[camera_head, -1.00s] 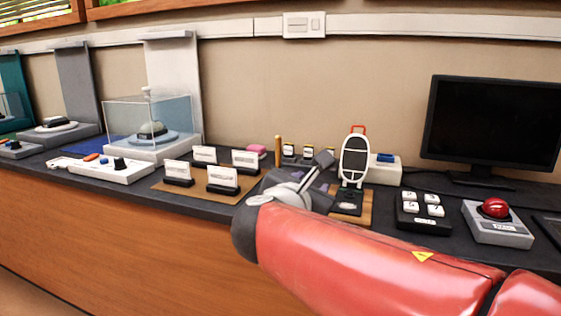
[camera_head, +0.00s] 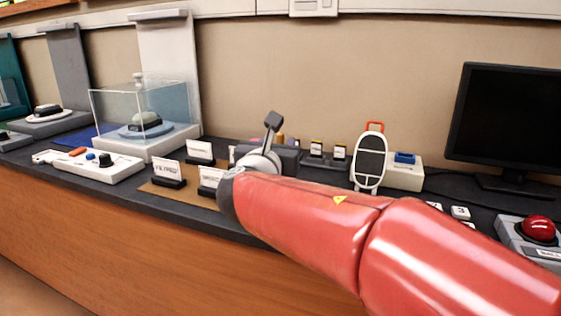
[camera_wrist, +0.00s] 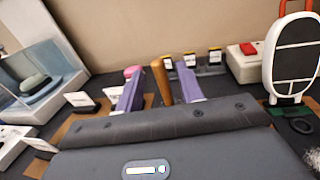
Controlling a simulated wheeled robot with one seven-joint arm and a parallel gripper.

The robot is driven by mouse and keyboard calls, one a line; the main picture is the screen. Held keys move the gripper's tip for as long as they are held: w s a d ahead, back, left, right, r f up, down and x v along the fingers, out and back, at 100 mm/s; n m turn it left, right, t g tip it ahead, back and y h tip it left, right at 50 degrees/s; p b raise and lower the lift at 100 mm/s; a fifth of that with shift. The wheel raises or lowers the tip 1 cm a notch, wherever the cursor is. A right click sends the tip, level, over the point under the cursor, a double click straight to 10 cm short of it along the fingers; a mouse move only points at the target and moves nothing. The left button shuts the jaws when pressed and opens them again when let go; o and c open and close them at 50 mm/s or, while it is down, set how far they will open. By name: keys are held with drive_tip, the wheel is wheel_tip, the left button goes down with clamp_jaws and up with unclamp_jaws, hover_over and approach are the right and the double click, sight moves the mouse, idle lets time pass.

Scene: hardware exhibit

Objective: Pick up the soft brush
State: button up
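An upright wooden cylinder (camera_wrist: 162,82), which looks like the handle of the soft brush, stands near the wall in the wrist view. Its bristles are not visible. In the head view only a small part of the wooden cylinder (camera_head: 279,140) shows behind my wrist. My gripper (camera_wrist: 158,92) is open, with its two purple fingers apart. The cylinder appears between the fingers in the picture, beyond the gripper body; I cannot tell whether it is within their reach. No contact is visible. In the head view my arm hides the fingers.
Several white label cards (camera_head: 168,172) stand on a brown mat left of my gripper. A pink block (camera_wrist: 132,72) lies behind the left finger. Small labelled holders (camera_wrist: 191,62) are behind the right finger. A white oval paddle-like device (camera_head: 370,160) stands to the right. A clear case (camera_head: 145,112) stands left.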

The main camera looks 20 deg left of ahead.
drive_tip(key=w, duration=0.2)
drive_tip(key=shift+w+a, duration=0.1)
drive_tip(key=shift+w, duration=0.3)
drive_tip(key=shift+c, duration=0.5)
drive_tip(key=shift+s, duration=0.1)
clamp_jaws()
drive_tip(key=shift+r, duration=0.1)
